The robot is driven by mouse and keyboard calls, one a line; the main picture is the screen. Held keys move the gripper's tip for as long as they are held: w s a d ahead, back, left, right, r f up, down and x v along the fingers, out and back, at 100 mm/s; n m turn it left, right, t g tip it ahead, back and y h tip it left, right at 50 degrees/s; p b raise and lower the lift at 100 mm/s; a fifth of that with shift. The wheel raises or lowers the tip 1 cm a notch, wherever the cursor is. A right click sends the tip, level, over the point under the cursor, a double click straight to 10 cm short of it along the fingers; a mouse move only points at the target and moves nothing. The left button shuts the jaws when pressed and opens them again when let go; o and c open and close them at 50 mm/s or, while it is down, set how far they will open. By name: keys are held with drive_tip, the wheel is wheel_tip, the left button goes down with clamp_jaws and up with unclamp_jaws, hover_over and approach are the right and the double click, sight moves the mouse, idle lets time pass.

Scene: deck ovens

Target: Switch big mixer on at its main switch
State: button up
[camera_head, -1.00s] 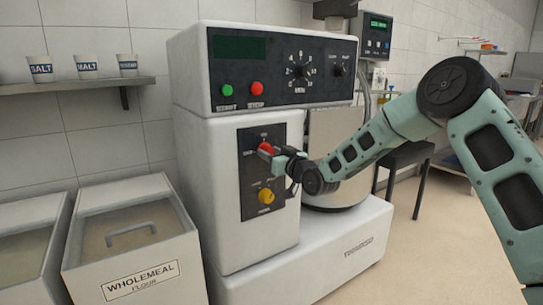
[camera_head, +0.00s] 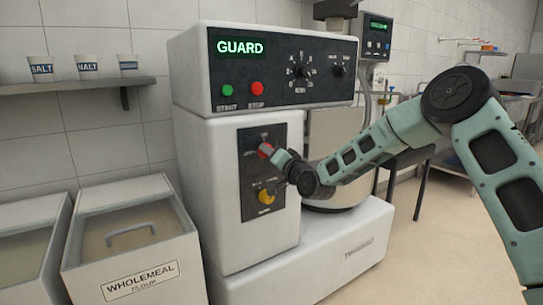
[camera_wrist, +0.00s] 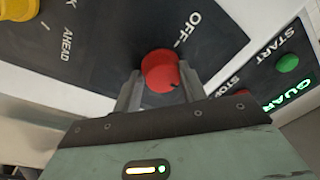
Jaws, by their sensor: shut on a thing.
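The big mixer (camera_head: 235,190) is a white machine with a dark upper control panel and a dark lower switch plate (camera_head: 248,205). Its main switch is a red rotary knob (camera_head: 265,150) on that plate, also in the wrist view (camera_wrist: 160,70). My gripper (camera_wrist: 158,88) is shut on the red knob, with one finger on each side. In the head view my gripper (camera_head: 273,155) hides part of the knob. "OFF" is printed beside the knob in the wrist view. The mixer's display (camera_head: 241,48) is lit green and reads "GUARD".
Below the red knob is a yellow knob (camera_head: 266,196). A green start button (camera_head: 227,90) and a red stop button (camera_head: 257,88) sit on the upper panel. The mixer bowl (camera_head: 332,160) is behind my arm. A wholemeal flour bin (camera_head: 130,245) stands left.

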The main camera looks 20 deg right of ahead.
drive_tip(key=shift+s+a+r, duration=0.1)
drive_tip(key=shift+s+a, duration=0.05)
drive_tip(key=shift+a, duration=0.25)
drive_tip(key=o, duration=0.9)
drive_tip(key=shift+d, duration=0.1)
drive_tip(key=shift+d, duration=0.15)
drive_tip(key=p+v, duration=0.1)
drive_tip(key=v, duration=1.6)
drive_tip(key=shift+s, duration=0.15)
